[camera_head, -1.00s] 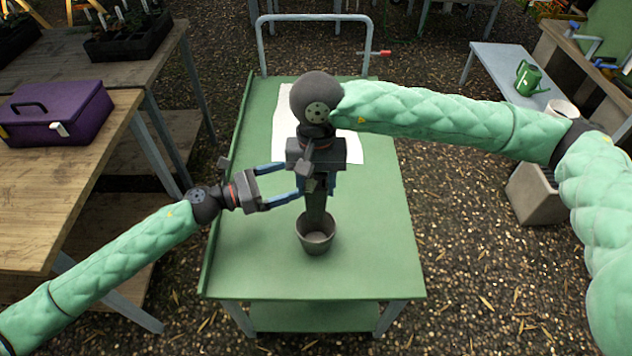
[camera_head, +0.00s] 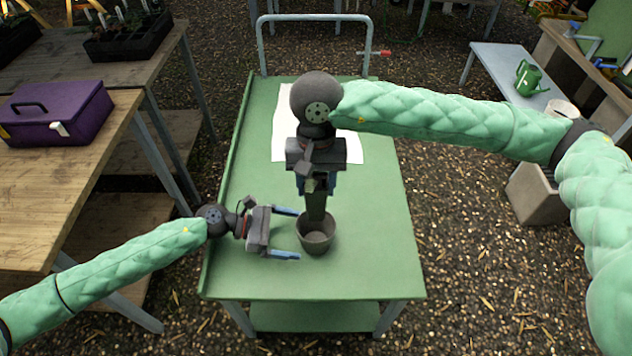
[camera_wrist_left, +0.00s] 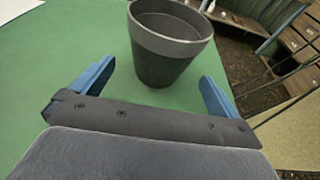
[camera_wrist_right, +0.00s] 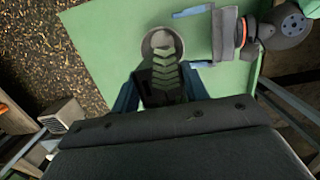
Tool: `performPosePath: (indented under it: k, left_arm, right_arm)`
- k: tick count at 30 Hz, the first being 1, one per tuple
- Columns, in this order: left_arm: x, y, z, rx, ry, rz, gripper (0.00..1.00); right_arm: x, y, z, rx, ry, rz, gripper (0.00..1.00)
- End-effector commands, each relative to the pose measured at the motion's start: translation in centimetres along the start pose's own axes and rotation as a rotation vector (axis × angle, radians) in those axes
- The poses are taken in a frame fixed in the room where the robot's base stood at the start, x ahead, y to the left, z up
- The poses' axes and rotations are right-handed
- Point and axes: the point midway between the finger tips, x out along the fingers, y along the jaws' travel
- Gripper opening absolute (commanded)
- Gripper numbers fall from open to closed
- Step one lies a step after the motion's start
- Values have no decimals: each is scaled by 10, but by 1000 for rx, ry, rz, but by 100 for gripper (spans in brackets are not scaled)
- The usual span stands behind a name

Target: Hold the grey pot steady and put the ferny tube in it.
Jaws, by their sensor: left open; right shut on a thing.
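The grey pot (camera_head: 317,241) stands upright on the green cart top. My left gripper (camera_head: 287,233) is open at the pot's left side, its fingers pointing at it. In the left wrist view the pot (camera_wrist_left: 168,48) is ahead, between the lines of the two blue fingers, with a gap left. My right gripper (camera_head: 316,184) is shut on the dark green ferny tube (camera_head: 316,206), held upright over the pot's back rim. In the right wrist view the tube's leafy chevron pattern (camera_wrist_right: 164,72) overlaps the pot's mouth. Whether its lower end is below the rim, I cannot tell.
The cart top (camera_head: 375,255) is clear around the pot. A white sheet (camera_head: 285,135) lies behind my right gripper. A wooden bench with a purple toolbox (camera_head: 55,112) is at left. A low table with a green watering can (camera_head: 528,78) is at right.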

Motion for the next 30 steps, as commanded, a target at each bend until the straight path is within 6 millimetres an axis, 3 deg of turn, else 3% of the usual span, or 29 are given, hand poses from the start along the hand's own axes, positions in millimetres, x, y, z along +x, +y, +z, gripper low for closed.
performPosePath:
  k: [13,28,30]
  left_arm:
    - [48,0,1,0,-2,0,100]
    - [57,0,0,0,0,1,100]
    - [57,0,0,0,0,1,86]
  right_arm:
    - [0,0,0,0,0,0,4]
    - [0,0,0,0,0,0,4]
    - [0,0,0,0,0,0,4]
